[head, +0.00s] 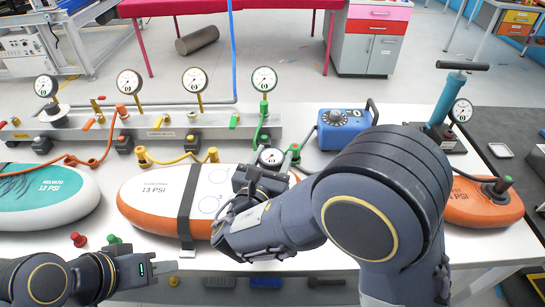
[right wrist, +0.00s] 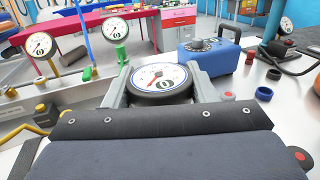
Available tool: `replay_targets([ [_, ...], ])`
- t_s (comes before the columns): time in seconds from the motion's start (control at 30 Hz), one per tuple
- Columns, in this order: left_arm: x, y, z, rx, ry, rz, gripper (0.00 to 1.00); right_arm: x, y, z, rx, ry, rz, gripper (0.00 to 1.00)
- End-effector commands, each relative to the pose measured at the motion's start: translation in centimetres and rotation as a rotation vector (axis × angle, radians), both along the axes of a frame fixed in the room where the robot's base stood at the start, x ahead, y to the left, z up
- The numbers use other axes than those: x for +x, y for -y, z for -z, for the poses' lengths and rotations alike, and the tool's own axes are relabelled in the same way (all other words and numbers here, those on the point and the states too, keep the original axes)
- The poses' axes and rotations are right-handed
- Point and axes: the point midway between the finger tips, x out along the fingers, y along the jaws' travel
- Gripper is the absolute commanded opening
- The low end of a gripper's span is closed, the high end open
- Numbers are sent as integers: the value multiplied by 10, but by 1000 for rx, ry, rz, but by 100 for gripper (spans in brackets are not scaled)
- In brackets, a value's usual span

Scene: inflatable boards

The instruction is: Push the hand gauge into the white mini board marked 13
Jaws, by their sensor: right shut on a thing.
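The white mini board (head: 142,196) has an orange rim and lies on the table in the middle of the head view, a dark strap across it. Its small print is hard to read. The hand gauge (head: 271,157), a round white dial with a dark rim, is held between the fingers of my right gripper (right wrist: 160,88). It also shows in the right wrist view (right wrist: 159,78). The gauge appears above the board's right end; my right arm hides that end and any valve there. My left gripper (head: 165,268) is low at the front left, apart from the board.
A teal board (head: 40,200) lies at the left and an orange board (head: 480,208) at the right. A gauge manifold (head: 165,125) with hoses stands behind. A blue box (head: 343,130) stands behind my right arm. Red and green caps (head: 78,240) lie at the front left.

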Motion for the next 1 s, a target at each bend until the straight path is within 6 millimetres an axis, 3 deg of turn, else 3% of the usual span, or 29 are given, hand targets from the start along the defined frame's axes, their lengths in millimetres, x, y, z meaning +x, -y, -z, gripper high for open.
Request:
replay_targets([
  [0.87, 0, 0, 19, 0, 0, 0, 36, 0, 0, 23, 0, 1, 0, 26],
  [0.9, 0, 0, 18, 0, 0, 0, 36, 0, 0, 22, 0, 1, 0, 55],
  [1.0, 0, 0, 18, 0, 0, 0, 36, 0, 0, 22, 0, 0, 0, 68],
])
